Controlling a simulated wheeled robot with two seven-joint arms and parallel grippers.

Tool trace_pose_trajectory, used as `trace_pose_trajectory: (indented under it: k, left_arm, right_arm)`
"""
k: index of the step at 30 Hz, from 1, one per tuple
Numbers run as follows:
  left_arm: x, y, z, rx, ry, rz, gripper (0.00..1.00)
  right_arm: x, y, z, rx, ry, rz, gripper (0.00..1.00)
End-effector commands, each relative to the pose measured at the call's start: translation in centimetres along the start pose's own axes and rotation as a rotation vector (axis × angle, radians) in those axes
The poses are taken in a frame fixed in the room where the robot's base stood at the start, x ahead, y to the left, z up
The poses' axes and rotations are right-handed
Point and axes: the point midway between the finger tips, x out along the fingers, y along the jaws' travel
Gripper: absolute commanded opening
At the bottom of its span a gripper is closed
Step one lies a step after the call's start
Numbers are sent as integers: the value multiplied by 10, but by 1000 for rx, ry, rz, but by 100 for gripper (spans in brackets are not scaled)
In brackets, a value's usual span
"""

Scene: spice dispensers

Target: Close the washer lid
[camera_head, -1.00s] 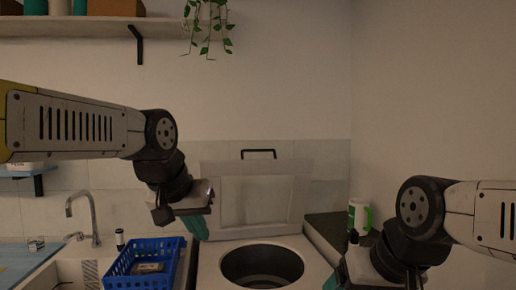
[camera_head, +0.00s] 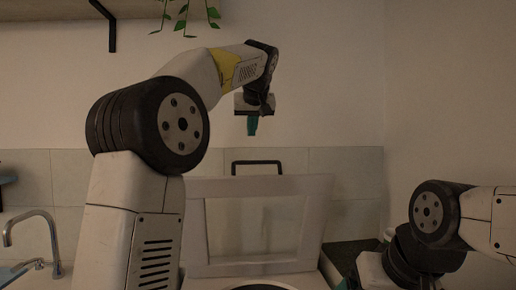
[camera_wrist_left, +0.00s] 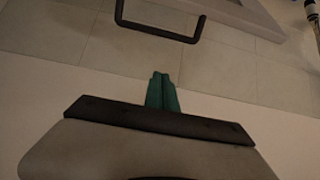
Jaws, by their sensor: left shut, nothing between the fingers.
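The washer lid (camera_head: 312,222) stands open and upright at the back of the washer, a pale frame with a lighter window panel. Its black handle (camera_head: 257,163) is on the top edge and also shows in the left wrist view (camera_wrist_left: 157,30). Only the top rim of the washer opening (camera_head: 262,287) shows at the bottom edge. My left gripper (camera_head: 252,127) is shut and empty, pointing down, above the handle and apart from it. Its teal fingers are together in the left wrist view (camera_wrist_left: 161,92). My right gripper's fingers are cut off at the lower edge; its wrist shows at the lower right.
A tiled back wall (camera_head: 350,170) stands behind the lid. A sink faucet (camera_head: 35,240) is at the lower left. A shelf (camera_head: 75,12) with a hanging plant (camera_head: 185,14) is at the upper left. A dark counter (camera_head: 350,252) lies right of the washer.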

Motion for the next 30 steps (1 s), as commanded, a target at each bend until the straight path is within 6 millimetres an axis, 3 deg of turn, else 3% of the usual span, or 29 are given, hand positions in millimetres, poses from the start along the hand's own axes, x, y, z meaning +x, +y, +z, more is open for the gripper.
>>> trace_pose_trajectory:
  k: [5, 15, 24, 30]
  left_arm:
    - [24, -2, 1, 0, -3, -4, 0]
    - [98, -2, 1, 0, -3, -3, 0]
    - [86, -1, 31, 2, -2, 0, 0]
    - [84, -1, 38, 0, 0, 1, 0]
  right_arm:
    - [0, 0, 0, 0, 0, 0, 80]
    - [0, 0, 0, 0, 0, 0, 80]
    - [0, 0, 0, 0, 0, 0, 80]
    - [0, 0, 0, 0, 0, 0, 80]
